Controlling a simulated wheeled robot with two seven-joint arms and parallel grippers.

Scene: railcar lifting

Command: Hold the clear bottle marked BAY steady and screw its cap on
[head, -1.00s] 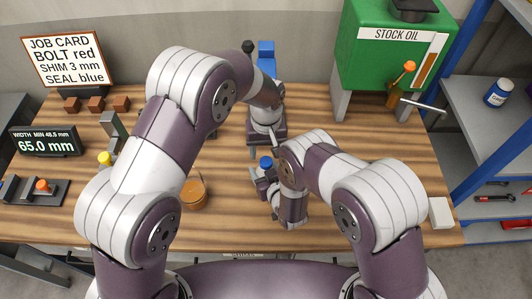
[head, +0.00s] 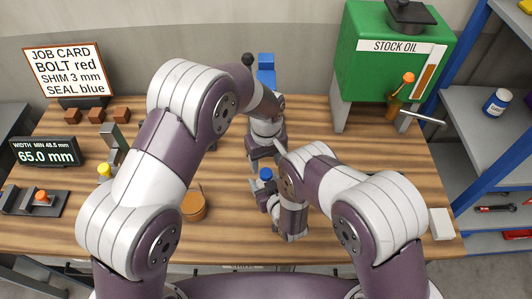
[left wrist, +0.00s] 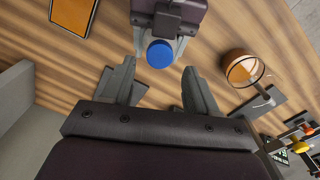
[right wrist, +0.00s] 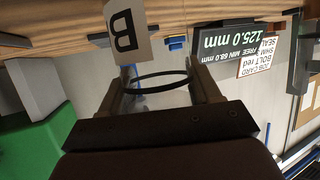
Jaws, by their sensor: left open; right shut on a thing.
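The blue cap (head: 265,174) sits on top of the clear bottle, seen from above between the grippers; it also shows in the left wrist view (left wrist: 159,54). Whether it is threaded down cannot be told. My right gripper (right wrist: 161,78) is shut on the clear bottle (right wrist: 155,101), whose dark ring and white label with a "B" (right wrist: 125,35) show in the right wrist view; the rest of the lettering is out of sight. My left gripper (left wrist: 159,67) is open and empty, pointing down above the cap, with its fingertips on either side and apart from it.
An amber cup (head: 193,207) stands left of the bottle. A green stock oil tank (head: 390,60) is at the back right. A gauge block with a yellow knob (head: 104,170) and a display (head: 45,151) are at the left. The table front is mostly clear.

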